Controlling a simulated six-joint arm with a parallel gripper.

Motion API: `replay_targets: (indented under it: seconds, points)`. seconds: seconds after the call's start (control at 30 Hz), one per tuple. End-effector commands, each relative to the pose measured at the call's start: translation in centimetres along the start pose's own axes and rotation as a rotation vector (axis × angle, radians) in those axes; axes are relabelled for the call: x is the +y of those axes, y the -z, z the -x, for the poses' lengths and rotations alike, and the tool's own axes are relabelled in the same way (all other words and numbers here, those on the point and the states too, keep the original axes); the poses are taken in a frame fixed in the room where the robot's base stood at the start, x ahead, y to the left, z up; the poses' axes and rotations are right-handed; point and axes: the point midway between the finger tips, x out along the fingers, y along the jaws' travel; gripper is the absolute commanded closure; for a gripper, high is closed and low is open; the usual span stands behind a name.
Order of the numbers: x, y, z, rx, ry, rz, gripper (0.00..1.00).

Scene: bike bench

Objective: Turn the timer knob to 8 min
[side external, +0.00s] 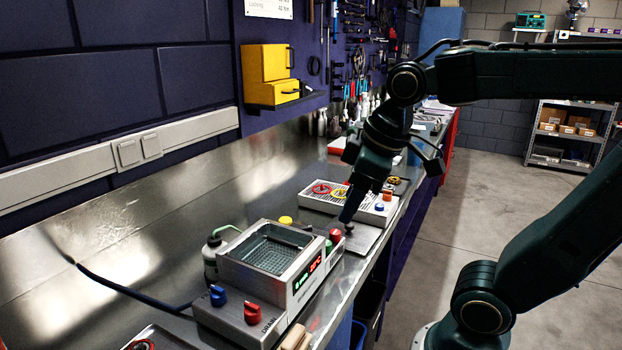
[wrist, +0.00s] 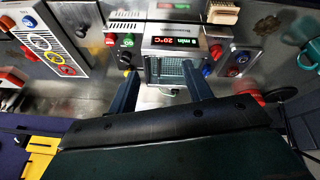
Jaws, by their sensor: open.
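The ultrasonic cleaner (side external: 240,275) is a metal box on the bench with a mesh basket (side external: 270,250) on top. Its lit display (side external: 308,272) also shows in the wrist view (wrist: 172,42), red "20°C" and a green minutes figure too small to read surely. I cannot tell which knob is the timer. My gripper (side external: 346,216) is open and empty, near these knobs. Its fingers (wrist: 160,76) spread over the cleaner in the wrist view.
At the near end are a blue knob (side external: 217,295) and a red knob (side external: 252,313) marked drain. A bottle (side external: 212,258) stands behind the cleaner. A tray with coloured rings (side external: 321,190) lies farther along. A wooden brush (wrist: 223,12) shows in the wrist view.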

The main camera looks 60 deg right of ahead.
Motion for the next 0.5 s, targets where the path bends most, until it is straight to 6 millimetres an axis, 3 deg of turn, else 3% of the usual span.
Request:
replay_targets:
  seconds: [0.5]
  points:
    - [-2.7, -3.5, 0.1, 0.093, 0.013, -0.204, 0.50]
